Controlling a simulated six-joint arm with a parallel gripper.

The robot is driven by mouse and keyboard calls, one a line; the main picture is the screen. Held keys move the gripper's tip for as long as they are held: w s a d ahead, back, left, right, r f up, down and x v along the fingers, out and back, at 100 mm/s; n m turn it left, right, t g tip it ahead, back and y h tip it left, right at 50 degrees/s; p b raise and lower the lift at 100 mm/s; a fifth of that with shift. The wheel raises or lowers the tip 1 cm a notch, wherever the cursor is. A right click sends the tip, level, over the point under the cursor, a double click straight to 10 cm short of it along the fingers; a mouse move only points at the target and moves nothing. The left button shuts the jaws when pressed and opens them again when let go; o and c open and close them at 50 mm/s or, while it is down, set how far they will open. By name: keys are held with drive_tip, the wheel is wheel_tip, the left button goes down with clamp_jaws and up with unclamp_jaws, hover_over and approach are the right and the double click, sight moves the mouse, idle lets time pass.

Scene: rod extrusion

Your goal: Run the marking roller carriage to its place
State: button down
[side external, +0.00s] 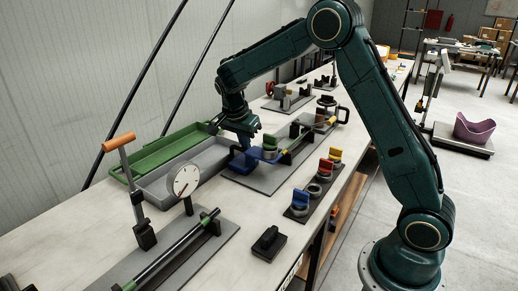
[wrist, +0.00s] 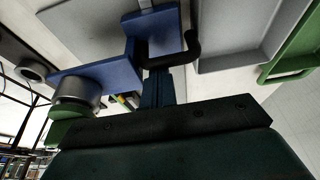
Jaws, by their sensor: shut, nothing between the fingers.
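A blue bracket-like part (side external: 243,161), which looks like the roller carriage, sits on the dark fixture plate (side external: 262,181). Its flat blue arm reaches right to a grey cylinder with a green top (side external: 270,144). In the wrist view the blue upright (wrist: 160,32) stands just beyond the fingers, with the grey cylinder (wrist: 78,92) at left. A black hooked piece (wrist: 187,50) lies in front of the upright. My gripper (side external: 245,142) points down right at the blue part; its fingers (wrist: 158,88) are shut and empty. Whether they touch the blue part, I cannot tell.
Green (side external: 165,150) and grey (side external: 187,165) trays lie left of the fixture. A rack (side external: 303,213) with blue, red and yellow-topped pieces stands in front. A dial gauge (side external: 186,181) and an orange-handled lever (side external: 120,142) stand nearer. Bare table (side external: 60,240) shows at front left.

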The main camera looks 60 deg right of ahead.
drive_tip(key=shift+a, duration=0.85)
drive_tip(key=shift+d+f, duration=0.15)
drive_tip(key=shift+d, duration=0.4)
drive_tip(key=d, duration=0.3)
drive_tip(key=shift+d+f, duration=0.1)
drive_tip(key=shift+f, duration=0.15)
drive_tip(key=v, duration=1)
drive_tip(key=shift+s+d+r, duration=0.1)
drive_tip(key=shift+d, duration=0.05)
